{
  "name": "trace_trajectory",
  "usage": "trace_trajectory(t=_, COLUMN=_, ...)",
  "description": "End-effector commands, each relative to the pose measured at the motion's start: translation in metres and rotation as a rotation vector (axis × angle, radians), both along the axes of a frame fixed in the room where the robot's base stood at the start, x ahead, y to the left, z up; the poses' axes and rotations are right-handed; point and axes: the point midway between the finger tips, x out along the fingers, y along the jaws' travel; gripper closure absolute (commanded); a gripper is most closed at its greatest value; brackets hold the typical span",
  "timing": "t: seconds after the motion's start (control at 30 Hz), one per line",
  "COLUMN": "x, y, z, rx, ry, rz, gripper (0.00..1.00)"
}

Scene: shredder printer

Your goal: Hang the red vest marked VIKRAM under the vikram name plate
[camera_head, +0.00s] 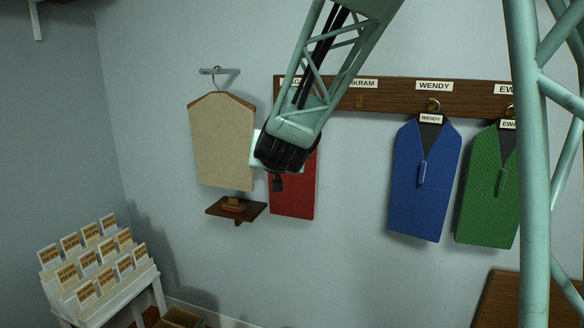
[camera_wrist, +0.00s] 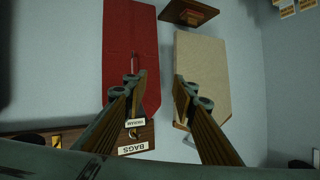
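The red vest (camera_head: 293,195) hangs on the wall under the left end of the wooden rack, partly hidden by my gripper (camera_head: 278,165) in the head view. In the wrist view, the red vest (camera_wrist: 122,50) shows upside down, with a small name tag (camera_wrist: 136,122) at its collar, by a brass hook and the BAGS plate (camera_wrist: 134,149). The vikram name plate (camera_head: 363,83), partly covered by my arm, has an empty brass hook (camera_head: 359,101) below it. In the wrist view my gripper (camera_wrist: 160,88) is open, its left finger over the vest's edge, with bare wall between the fingers.
A beige board (camera_head: 223,140) hangs left of the vest, near my right finger in the wrist view. A small shelf (camera_head: 236,209) juts out below it. A blue vest (camera_head: 426,180) and a green vest (camera_head: 488,190) hang to the right. The wall under VIKRAM is clear.

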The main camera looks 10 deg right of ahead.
Motion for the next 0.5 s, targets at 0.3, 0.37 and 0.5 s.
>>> trace_trajectory(t=0.3, x=0.054, y=-0.004, z=-0.015, rx=-0.042, ry=-0.092, rz=-0.099, gripper=0.75)
trace_trajectory(t=0.37, x=0.062, y=-0.005, z=-0.019, rx=-0.053, ry=-0.109, rz=-0.119, gripper=0.75)
trace_trajectory(t=0.5, x=0.079, y=-0.009, z=-0.027, rx=-0.078, ry=-0.148, rz=-0.169, gripper=0.75)
